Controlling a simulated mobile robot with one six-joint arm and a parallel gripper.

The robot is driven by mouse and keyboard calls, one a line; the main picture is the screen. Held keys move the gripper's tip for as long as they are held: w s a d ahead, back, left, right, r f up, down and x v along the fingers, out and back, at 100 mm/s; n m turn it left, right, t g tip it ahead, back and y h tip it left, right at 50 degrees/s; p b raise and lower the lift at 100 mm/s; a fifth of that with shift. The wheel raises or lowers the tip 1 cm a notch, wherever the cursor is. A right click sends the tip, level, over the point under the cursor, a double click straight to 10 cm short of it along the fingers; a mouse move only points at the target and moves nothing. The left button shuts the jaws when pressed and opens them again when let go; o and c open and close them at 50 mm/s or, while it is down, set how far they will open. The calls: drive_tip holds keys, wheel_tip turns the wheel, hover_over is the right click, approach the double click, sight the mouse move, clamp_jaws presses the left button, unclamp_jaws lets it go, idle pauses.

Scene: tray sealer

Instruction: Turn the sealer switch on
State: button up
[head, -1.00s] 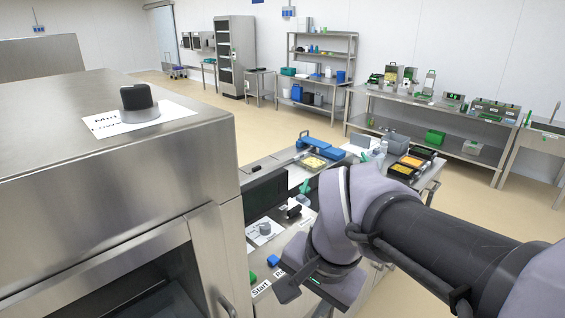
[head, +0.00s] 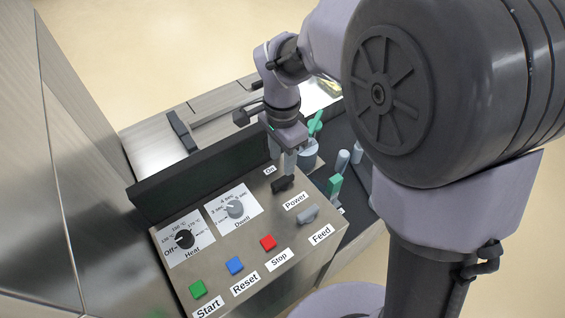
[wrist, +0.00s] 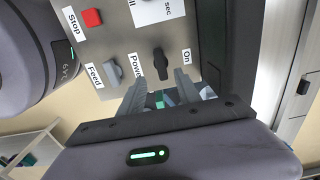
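The sealer switch is a black knob (head: 283,184) on the sloped control panel (head: 180,268), between the "On" label (head: 270,170) and the "Power" label (head: 295,201). Its long handle lies crosswise to the line between these labels. In the wrist view the black knob (wrist: 158,63) stands just ahead of the fingertips, roughly centred between them. My gripper (head: 284,168) hovers close at the far side of the knob in the head view. In the wrist view my gripper (wrist: 157,82) has its two fingers apart with nothing between them. I cannot tell whether a finger touches the knob.
A grey Feed knob (head: 308,214) sits close by. The panel also has a red Stop button (head: 268,242), a blue Reset button (head: 235,265), a green Start button (head: 198,289), and Heat (head: 184,239) and Dwell (head: 235,209) dials. Green-handled items (head: 334,186) stand right of the panel.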

sight(283, 179)
wheel_tip(283, 179, down, 8)
drive_tip(key=shift+w+f+b, duration=0.1)
drive_tip(key=shift+f+b, duration=0.15)
drive_tip(key=shift+b, duration=0.95)
clamp_jaws()
